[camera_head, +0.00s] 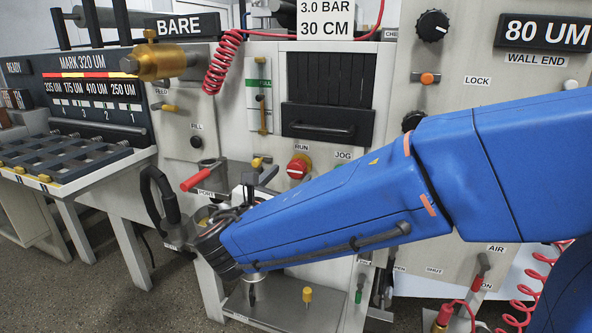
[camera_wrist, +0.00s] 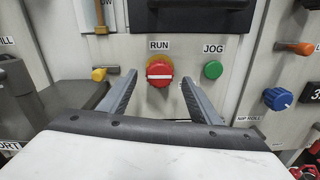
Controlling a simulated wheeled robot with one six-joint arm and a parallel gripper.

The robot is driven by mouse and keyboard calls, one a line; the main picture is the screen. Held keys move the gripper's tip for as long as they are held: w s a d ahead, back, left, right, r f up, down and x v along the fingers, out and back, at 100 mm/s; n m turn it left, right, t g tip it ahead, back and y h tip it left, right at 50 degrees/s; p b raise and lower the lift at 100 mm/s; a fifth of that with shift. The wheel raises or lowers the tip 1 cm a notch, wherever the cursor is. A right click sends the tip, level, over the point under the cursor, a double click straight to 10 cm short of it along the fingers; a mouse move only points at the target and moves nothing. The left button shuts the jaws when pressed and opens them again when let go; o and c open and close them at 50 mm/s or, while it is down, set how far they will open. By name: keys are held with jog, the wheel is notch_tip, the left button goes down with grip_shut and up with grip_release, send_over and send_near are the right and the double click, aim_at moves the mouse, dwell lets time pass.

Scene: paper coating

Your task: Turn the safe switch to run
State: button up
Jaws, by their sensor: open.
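The safe switch appears to be the round red knob (camera_wrist: 159,74) under the RUN label (camera_wrist: 159,45), with a white bar lying about level across its face. It also shows in the head view (camera_head: 298,168), right of my gripper's fingers. My gripper (camera_wrist: 158,79) is open and empty. In the wrist view its two grey fingers point at the panel, one on each side of the red knob. I cannot tell how much gap lies between the fingertips and the knob. No SAFE label is visible. In the head view my blue arm covers the panel below the knob.
A green JOG button (camera_wrist: 213,70) sits just right of the red knob. A yellow knob (camera_wrist: 99,75) is left of my left finger. A blue NIP ROLL knob (camera_wrist: 277,99) and an orange lever (camera_wrist: 294,47) are farther right. A red-handled lever (camera_head: 198,178) juts out left.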

aim_at(295, 170)
jog(key=shift+x, duration=2.75)
jog(key=c, duration=1.1)
